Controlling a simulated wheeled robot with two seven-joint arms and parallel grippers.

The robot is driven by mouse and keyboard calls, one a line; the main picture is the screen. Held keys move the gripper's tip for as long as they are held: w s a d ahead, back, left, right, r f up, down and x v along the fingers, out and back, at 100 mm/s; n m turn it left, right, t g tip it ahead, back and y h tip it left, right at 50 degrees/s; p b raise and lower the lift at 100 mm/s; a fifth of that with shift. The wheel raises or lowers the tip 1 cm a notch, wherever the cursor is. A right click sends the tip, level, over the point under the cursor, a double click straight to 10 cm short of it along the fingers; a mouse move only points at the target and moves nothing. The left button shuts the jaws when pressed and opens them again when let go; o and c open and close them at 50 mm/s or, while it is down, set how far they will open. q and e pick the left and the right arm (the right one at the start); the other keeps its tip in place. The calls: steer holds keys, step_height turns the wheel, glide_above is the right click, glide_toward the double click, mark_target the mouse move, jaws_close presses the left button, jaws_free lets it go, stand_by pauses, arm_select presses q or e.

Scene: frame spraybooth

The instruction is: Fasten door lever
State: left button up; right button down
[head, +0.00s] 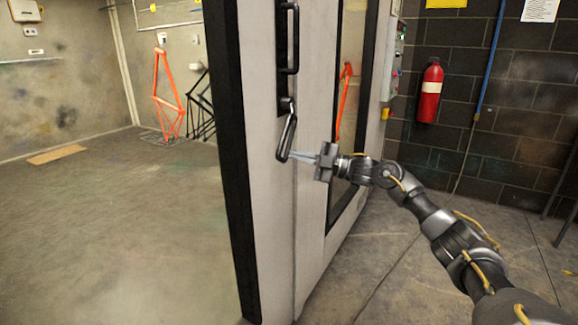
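The door lever (287,138) is a dark loop handle on the pale door (262,210) in the middle of the head view. It hangs down from a pivot at the foot of a black plate, its lower end tilted slightly left. My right gripper (296,156) comes in from the right, with its thin fingertips at the lever's lower end. I cannot tell whether the fingers touch the lever or how far apart they are. My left gripper is not in view.
A fixed black pull handle (291,38) sits above the lever. The door has a black edge seal (232,150) and a window at right. Orange frames (166,95) stand in the booth at left, with open floor before them. A fire extinguisher (430,93) hangs on the right wall.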

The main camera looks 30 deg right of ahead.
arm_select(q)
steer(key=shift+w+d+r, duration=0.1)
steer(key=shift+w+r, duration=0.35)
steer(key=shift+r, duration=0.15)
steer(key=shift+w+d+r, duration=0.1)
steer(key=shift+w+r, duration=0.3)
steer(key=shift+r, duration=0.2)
arm_select(e)
steer(key=shift+w+d+f+n, duration=0.2)
steer(key=shift+w+d+n, duration=0.2)
steer(key=shift+w+d, duration=0.1)
steer(key=shift+w+d+f+n, duration=0.15)
steer(key=shift+w+d+n, duration=0.25)
steer(key=shift+d, duration=0.1)
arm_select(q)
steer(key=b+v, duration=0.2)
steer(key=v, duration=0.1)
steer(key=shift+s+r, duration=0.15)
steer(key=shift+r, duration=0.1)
arm_select(e)
steer(key=v, duration=1)
steer(key=shift+d+r, duration=0.2)
steer(key=shift+d, duration=0.2)
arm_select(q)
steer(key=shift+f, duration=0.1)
arm_select(e)
steer(key=shift+g, duration=0.3)
